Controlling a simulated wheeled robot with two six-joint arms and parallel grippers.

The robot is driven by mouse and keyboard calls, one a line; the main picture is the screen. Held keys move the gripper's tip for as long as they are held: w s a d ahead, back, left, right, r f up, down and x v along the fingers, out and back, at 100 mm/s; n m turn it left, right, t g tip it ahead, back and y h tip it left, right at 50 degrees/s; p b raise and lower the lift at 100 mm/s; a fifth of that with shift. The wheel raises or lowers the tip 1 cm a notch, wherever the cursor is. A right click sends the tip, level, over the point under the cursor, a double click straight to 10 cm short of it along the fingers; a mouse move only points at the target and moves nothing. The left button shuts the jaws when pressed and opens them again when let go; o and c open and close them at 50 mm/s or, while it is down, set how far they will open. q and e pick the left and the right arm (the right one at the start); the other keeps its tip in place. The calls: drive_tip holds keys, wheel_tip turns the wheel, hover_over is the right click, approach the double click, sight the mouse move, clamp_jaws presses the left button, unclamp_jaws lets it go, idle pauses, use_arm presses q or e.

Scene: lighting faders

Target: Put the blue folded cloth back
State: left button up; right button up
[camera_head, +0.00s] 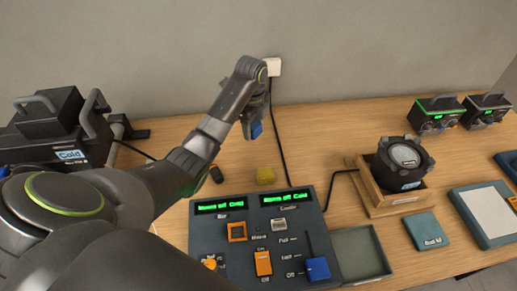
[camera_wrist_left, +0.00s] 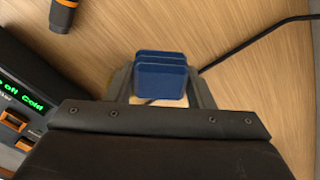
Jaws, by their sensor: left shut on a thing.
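The blue folded cloth (camera_head: 256,130) is a small stacked block held by my left gripper (camera_head: 251,118), above the back part of the wooden table. In the left wrist view the cloth (camera_wrist_left: 161,74) shows its layers and sits between the two fingers of my left gripper (camera_wrist_left: 161,90), which are shut on it. The table's wood shows behind it; I cannot tell the exact height. My right gripper is in neither view.
A fader console (camera_head: 237,255) with green displays stands in front, with an open tray (camera_head: 372,245) at its right. A yellow block (camera_head: 265,176) and a dark cylinder (camera_head: 216,174) lie behind it. A wooden stand (camera_head: 365,182) holds a round lamp (camera_head: 403,160). A black cable (camera_head: 281,150) crosses the table.

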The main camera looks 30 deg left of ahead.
sight(260, 152)
use_arm(q)
drive_tip(key=shift+w+d+m, duration=0.35)
drive_tip(key=shift+d+m, duration=0.05)
drive_tip(key=shift+m, duration=0.5)
drive_tip(key=m, duration=0.2)
drive_tip(key=shift+w+d+r+m, duration=0.2)
drive_tip(key=shift+w+d+m, duration=0.05)
drive_tip(key=shift+w+m, duration=0.15)
drive_tip(key=shift+d+f, duration=0.15)
drive_tip(key=shift+f, duration=0.2)
wheel_tip(260, 152, down, 9)
drive_tip(key=shift+p, duration=0.55)
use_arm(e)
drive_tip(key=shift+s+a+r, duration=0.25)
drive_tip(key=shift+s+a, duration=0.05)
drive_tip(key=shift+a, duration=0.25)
use_arm(q)
drive_tip(key=shift+f, duration=0.1)
drive_tip(key=o, duration=0.9)
drive_tip(key=shift+o, duration=0.2)
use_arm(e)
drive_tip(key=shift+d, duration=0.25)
